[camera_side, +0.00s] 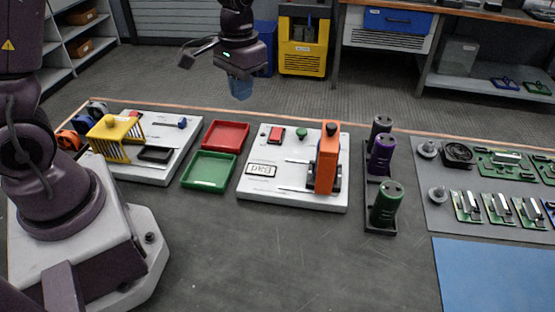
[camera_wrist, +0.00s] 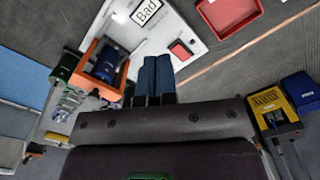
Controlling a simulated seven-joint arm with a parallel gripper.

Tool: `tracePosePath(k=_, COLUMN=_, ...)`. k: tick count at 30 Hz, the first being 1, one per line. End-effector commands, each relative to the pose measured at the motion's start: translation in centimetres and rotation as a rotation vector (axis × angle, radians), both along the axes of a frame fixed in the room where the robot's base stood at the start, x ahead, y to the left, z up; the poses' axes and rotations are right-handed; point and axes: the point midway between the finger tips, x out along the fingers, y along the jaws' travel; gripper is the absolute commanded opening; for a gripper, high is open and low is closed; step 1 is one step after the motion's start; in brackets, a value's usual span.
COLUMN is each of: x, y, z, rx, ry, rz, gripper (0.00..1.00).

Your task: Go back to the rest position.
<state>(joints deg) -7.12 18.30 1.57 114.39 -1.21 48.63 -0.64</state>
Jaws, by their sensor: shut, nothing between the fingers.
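My gripper (camera_side: 240,88) hangs in the air above and behind the table in the side view, with its blue fingers pointing down. In the wrist view the two blue fingers (camera_wrist: 157,78) are side by side, shut and empty. They are well clear of the white board (camera_side: 253,198) with the "Bad" label (camera_side: 261,170). An orange frame (camera_side: 327,160) stands on that board. In the wrist view the orange frame (camera_wrist: 86,57) has a dark blue cylinder (camera_wrist: 109,63) inside it; the side view hides this cylinder.
A red tray (camera_side: 225,135) and a green tray (camera_side: 209,170) lie left of the board. A black rack (camera_side: 379,228) holds upright cylinders. A yellow cage (camera_side: 115,138) stands on another white board. A grey mat with circuit boards (camera_side: 503,208) lies right. Air around my gripper is clear.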

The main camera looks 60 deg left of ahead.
Motion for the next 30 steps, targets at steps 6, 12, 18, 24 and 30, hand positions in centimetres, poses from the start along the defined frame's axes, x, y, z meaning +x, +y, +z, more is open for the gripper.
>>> tracePosePath(k=6, x=-6.0, y=-2.3, z=6.3, rx=0.014, ry=-0.122, rz=-0.063, gripper=0.0)
tracePosePath(k=12, x=-11.3, y=-3.8, z=9.8, rx=0.031, ry=-0.256, rz=-0.114, gripper=0.0)
tracePosePath(k=18, x=-14.7, y=-4.7, z=11.9, rx=0.046, ry=-0.403, rz=-0.152, gripper=0.0)
tracePosePath(k=24, x=-15.5, y=-5.1, z=13.7, rx=0.052, ry=-0.504, rz=-0.167, gripper=0.0)
tracePosePath(k=30, x=-15.6, y=-5.1, z=13.9, rx=0.051, ry=-0.513, rz=-0.171, gripper=0.0)
